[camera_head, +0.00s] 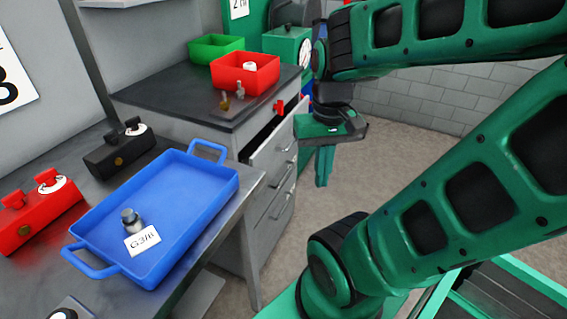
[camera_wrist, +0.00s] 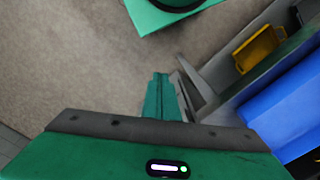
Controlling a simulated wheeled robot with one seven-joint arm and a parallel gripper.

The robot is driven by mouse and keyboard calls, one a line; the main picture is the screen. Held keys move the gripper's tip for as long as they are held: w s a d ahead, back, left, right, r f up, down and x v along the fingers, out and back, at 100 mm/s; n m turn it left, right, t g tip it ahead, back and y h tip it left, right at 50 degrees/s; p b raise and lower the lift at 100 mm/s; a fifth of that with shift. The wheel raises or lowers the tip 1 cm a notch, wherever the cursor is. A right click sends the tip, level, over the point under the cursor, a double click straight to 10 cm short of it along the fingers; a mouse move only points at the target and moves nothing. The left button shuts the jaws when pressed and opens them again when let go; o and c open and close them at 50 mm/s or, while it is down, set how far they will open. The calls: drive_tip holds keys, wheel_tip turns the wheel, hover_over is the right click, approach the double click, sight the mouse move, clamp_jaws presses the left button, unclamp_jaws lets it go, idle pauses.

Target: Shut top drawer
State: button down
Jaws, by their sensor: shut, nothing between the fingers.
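The top drawer (camera_head: 272,151) of the grey cabinet stands partly open, its dark inside showing behind the front panel. My gripper (camera_head: 323,182) is shut and empty, pointing down just to the right of the drawer front, on its outer side. In the wrist view, the shut fingers (camera_wrist: 160,82) are close beside a grey edge and handle-like part of the drawer (camera_wrist: 192,86). I cannot tell whether they touch it. A yellow object (camera_wrist: 260,50) shows inside a grey compartment there.
A red bin (camera_head: 244,74), a green bin (camera_head: 213,47) and small metal pieces stand on the cabinet top. A blue tray (camera_head: 185,190) lies on the bench at left. Further drawers (camera_head: 270,208) below look closed. Open floor (camera_head: 345,150) lies right of the cabinet.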

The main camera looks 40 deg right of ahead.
drive_tip(key=m+t+y, duration=0.7)
drive_tip(key=m+t, duration=1)
drive_tip(key=m, duration=0.8)
approach(277, 159)
drive_tip(key=x, duration=0.6)
drive_tip(key=shift+w+a+r, duration=0.1)
drive_tip(key=shift+w+a, duration=0.05)
